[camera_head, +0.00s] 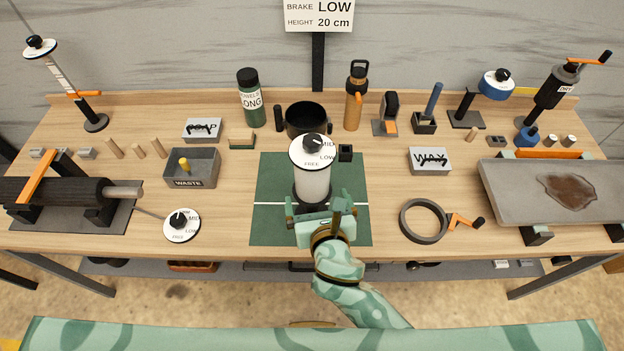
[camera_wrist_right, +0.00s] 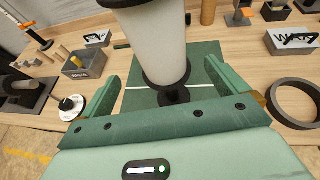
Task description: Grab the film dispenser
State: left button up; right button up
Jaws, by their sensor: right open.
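The film dispenser (camera_head: 313,183) stands upright on the green mat (camera_head: 270,228) at the middle of the bench. It is a white roll on a dark base, with a white dial and black knob on top. My right gripper (camera_head: 320,208) is open at the near side of the roll. In the right wrist view the roll (camera_wrist_right: 158,45) stands upright ahead of my palm, between the lines of the two green fingers. Whether a finger touches it I cannot tell. My left gripper is not in view.
A small black block (camera_head: 345,153) and a black cup (camera_head: 305,119) stand behind the dispenser. A waste bin (camera_head: 192,168) and a white dial (camera_head: 182,225) are to the left. A grey ring (camera_head: 405,234) with an orange crank and a wax box (camera_head: 429,162) are to the right.

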aim_at(315, 190)
jog(key=x, duration=0.3)
jog(key=shift+w+d+f+b, duration=0.1)
jog(key=shift+w+f+b, duration=0.05)
jog(key=shift+w+b, duration=0.15)
jog(key=x, duration=0.2)
jog(key=b+x, duration=0.1)
jog(key=x, duration=0.1)
jog(key=shift+w+f, duration=0.2)
jog(key=shift+f, duration=0.2)
jog(key=shift+w+f+b, duration=0.1)
jog(key=shift+w+b, duration=0.2)
jog(key=shift+w, duration=0.05)
jog(key=shift+c, duration=0.7)
jog(key=c, duration=1.4)
jog(key=shift+r, duration=0.25)
